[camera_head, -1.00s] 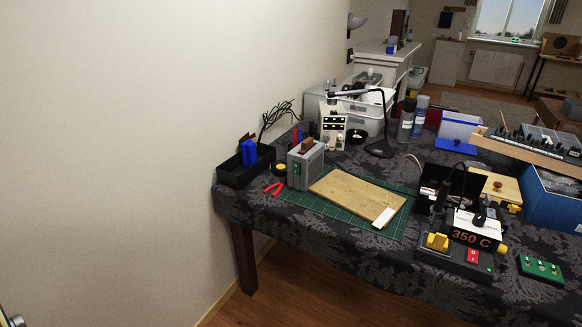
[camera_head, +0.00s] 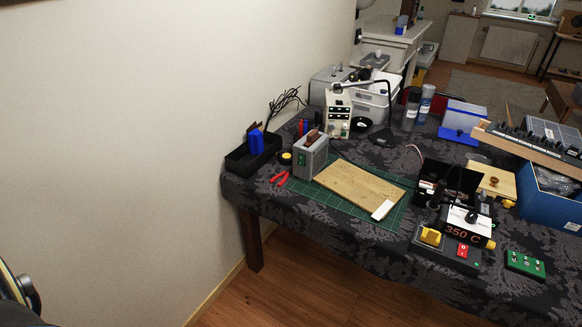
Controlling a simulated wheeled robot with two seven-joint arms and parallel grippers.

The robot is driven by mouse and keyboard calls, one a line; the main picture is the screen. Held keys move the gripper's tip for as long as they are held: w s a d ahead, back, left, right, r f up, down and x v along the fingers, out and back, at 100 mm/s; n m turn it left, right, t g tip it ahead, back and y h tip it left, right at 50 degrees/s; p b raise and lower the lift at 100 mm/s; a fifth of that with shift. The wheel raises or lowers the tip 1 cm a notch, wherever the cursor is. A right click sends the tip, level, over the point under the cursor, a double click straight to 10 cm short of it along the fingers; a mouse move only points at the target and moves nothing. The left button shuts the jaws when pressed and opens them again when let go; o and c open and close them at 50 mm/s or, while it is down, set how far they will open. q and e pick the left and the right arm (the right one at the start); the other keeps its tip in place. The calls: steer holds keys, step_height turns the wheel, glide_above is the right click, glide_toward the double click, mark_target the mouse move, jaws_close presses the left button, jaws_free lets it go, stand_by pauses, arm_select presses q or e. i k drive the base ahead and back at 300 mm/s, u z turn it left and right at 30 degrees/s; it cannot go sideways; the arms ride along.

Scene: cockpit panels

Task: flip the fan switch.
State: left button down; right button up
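A grey box (camera_head: 311,157) with a brown top piece stands on the back left of the green cutting mat. A small green switch (camera_head: 302,160) is on its narrow front face; it may be the fan switch, but I cannot read a label or tell its position. A red rocker switch (camera_head: 463,251) sits on the soldering station (camera_head: 467,230) marked 350 C. A green box with several small toggles (camera_head: 525,263) lies at the table's front right. Neither gripper is in view; a dark rounded part at the bottom left corner looks like my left arm.
The table (camera_head: 330,234) has a dark patterned cloth. A wooden board (camera_head: 358,186) lies on the cutting mat (camera_head: 397,217). Red pliers (camera_head: 279,178) and a black tray (camera_head: 240,160) are left of the grey box. A wall bounds the left; floor before the table is clear.

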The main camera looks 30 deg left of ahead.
mark_target(301, 159)
steer(key=u, duration=0.45)
steer(key=i, duration=0.95)
steer(key=z, duration=0.35)
